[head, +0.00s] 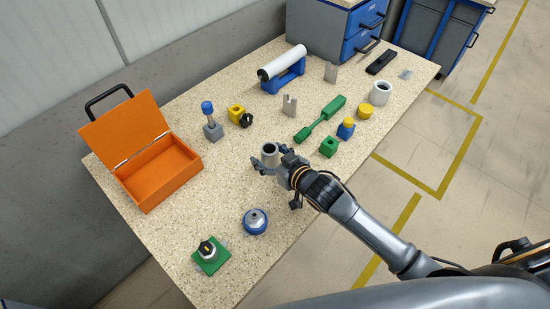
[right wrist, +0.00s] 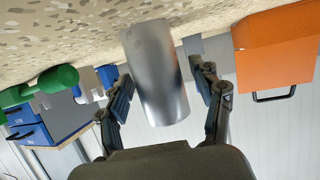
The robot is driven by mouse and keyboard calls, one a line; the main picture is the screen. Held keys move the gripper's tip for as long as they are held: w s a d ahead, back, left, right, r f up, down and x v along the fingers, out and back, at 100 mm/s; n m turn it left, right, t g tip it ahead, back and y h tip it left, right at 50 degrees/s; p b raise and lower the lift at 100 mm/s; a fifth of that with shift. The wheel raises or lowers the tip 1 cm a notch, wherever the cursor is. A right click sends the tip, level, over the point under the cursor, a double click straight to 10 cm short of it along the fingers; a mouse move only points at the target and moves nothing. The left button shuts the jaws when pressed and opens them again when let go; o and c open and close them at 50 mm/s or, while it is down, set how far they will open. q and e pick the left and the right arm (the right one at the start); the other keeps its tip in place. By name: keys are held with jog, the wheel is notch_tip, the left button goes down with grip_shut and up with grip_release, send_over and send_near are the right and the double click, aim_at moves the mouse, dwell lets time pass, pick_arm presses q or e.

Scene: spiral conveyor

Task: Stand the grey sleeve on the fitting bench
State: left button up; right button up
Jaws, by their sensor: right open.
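The grey sleeve (head: 270,150) is a plain hollow cylinder standing upright on the speckled fitting bench (head: 215,180), near its middle. Its open top shows in the head view. My right gripper (head: 272,158) is at the sleeve, with its fingers open on either side of it. In the right wrist view, which is upside down, the sleeve (right wrist: 155,75) stands between the two fingers. I cannot tell whether either finger touches it. My left gripper is not in view.
An open orange box (head: 160,175) stands left. A green block (head: 329,147), a green tool (head: 322,118) and a blue-and-yellow part (head: 346,128) lie right of the gripper. A blue round part (head: 255,221) and a green-based part (head: 211,256) are nearer. Bench around the sleeve is clear.

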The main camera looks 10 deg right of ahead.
jog(key=shift+s+d+r, duration=0.15)
jog(key=shift+s, duration=0.2)
jog(key=b+v, duration=0.1)
jog(key=v, duration=1)
jog(key=shift+b, duration=0.35)
